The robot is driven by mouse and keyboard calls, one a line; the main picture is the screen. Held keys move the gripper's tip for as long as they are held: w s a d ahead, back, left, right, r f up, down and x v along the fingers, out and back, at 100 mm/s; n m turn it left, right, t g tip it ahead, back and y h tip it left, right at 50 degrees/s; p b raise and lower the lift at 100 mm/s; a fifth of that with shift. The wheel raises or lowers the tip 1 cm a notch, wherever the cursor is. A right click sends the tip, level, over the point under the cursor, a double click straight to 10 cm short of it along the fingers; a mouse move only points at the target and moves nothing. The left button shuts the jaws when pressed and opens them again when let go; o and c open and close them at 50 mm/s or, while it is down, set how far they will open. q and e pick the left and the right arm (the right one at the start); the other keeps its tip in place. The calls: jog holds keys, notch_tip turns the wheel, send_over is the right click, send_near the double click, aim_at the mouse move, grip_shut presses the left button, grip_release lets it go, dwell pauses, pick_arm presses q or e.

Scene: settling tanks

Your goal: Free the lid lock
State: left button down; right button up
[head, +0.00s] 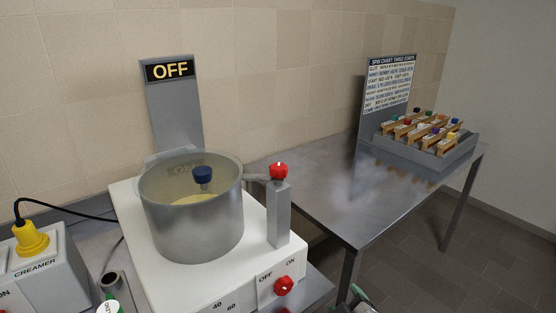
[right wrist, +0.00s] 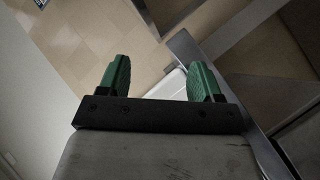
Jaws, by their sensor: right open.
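The lid lock has a red knob (head: 279,170) on top of a grey post (head: 279,215), with a short bar reaching left to the rim of the round bowl (head: 193,225). A clear lid (head: 165,175) with a dark blue knob (head: 202,174) covers the bowl, which stands on a white base. My right gripper (head: 359,297) shows only partly at the bottom edge of the head view, right of and below the lock. In the right wrist view its green fingers (right wrist: 160,78) are apart with nothing between them.
A red OFF/ON dial (head: 284,286) is on the white base's front. An OFF sign (head: 170,70) stands behind the bowl. A creamer unit (head: 40,275) with a yellow plug is at left. The steel table (head: 330,190) at right is bare in front, with a rack (head: 430,145) at back.

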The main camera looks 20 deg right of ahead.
aim_at(279, 166)
notch_tip(279, 166, up, 28)
jog(key=w+a+n+t+y, duration=0.25)
jog(key=n+t+y, duration=0.45)
jog(key=n+t, duration=0.55)
jog(key=w+a+n+g+y+p, duration=0.1)
jog(key=w+a+n+g+y, duration=0.1)
jog(key=n, duration=0.6)
jog(key=w+a+r+n+g+y+p, duration=0.1)
jog(key=w+a+n+g+y, duration=0.2)
jog(key=n, duration=0.6)
jog(key=w+a+r+n+g+y+p, duration=0.1)
jog(key=w+a+n+g+y+p, duration=0.1)
jog(key=w+n+g, duration=0.4)
jog(key=shift+w+a+r+n+g+y, duration=0.15)
jog(key=shift+a+n+g+y, duration=0.25)
jog(key=shift+n, duration=0.2)
jog(key=shift+w+a+f+n+g+y, duration=0.1)
jog(key=shift+a+n+g+y, duration=0.15)
jog(key=shift+n+g+y, duration=0.25)
pick_arm(q)
jog(key=shift+w+d+r, duration=0.1)
jog(key=shift+w+r, duration=0.05)
jog(key=shift+r, duration=0.95)
jog(key=shift+w+r, duration=0.1)
jog(key=shift+r, duration=1)
pick_arm(e)
jog(key=shift+w+a, duration=0.45)
jog(key=shift+w, duration=0.05)
jog(key=shift+c, duration=0.5)
grip_shut()
